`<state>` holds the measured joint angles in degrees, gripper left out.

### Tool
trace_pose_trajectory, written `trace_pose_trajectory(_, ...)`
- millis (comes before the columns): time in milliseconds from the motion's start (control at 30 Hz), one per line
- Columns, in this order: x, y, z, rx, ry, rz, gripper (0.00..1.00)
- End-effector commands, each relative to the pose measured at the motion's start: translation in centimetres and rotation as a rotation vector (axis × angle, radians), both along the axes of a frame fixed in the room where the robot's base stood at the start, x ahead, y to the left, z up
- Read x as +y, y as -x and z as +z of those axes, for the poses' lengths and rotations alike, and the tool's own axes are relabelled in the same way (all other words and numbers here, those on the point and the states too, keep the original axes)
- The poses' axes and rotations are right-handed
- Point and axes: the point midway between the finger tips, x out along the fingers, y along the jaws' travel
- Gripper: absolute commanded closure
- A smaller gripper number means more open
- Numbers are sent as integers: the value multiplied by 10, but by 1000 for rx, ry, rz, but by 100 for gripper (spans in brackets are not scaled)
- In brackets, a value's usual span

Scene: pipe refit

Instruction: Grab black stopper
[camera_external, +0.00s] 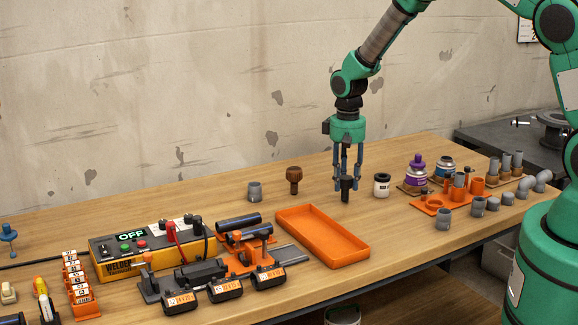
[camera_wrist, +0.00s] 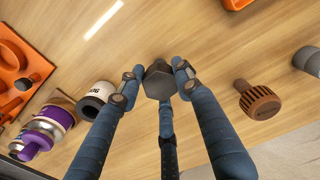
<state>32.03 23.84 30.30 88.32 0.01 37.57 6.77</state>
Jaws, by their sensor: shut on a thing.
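The black stopper (camera_external: 346,189) is between the fingertips of my gripper (camera_external: 347,180) in the external view, upright at or just above the wooden table. Its lower end hangs below the fingers; I cannot tell whether it touches the table. In the wrist view the dark, faceted stopper (camera_wrist: 159,80) sits between the blue fingers of my gripper (camera_wrist: 156,85), which are shut on it. The fingers hide part of its sides.
An orange tray (camera_external: 322,236) lies to the left front. A white-and-black can (camera_external: 382,185) stands close on the right, and a brown knobbed plug (camera_external: 294,180) on the left. Purple bottle (camera_external: 416,172) and grey fittings (camera_external: 443,219) are farther right. The table behind is clear.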

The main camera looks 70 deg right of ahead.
Motion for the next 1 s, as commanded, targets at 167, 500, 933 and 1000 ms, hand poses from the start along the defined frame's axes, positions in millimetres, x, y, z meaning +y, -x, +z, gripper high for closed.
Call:
trace_pose_trajectory(167,0,0,15,-1,1,0,88)
trace_pose_trajectory(500,16,27,37,0,0,0,88)
trace_pose_trajectory(933,58,97,45,-1,1,0,88)
trace_pose_trajectory(1000,64,107,45,0,0,0,88)
